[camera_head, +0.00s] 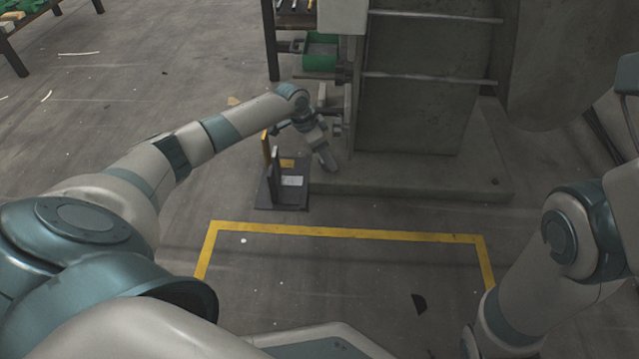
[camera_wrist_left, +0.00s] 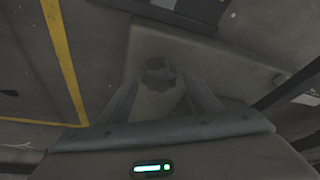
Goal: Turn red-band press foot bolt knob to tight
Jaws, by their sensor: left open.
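The press (camera_head: 420,90) is a large grey machine standing on a grey base slab (camera_head: 430,185); I see no red band on it. In the left wrist view a dark lobed knob (camera_wrist_left: 158,72) sits over the pale base slab (camera_wrist_left: 225,65). My left gripper (camera_wrist_left: 163,88) has its two fingers apart, one on each side of the knob near the fingertips. I cannot tell whether they touch it. In the head view the left gripper (camera_head: 328,160) points down beside the press's left side, and the knob cannot be made out. My right gripper is out of view.
A dark stand with an upright plate (camera_head: 275,180) is on the floor close left of my left gripper. A green bin (camera_head: 320,52) is behind it. Yellow floor tape (camera_head: 350,233) marks an open area in front of the press.

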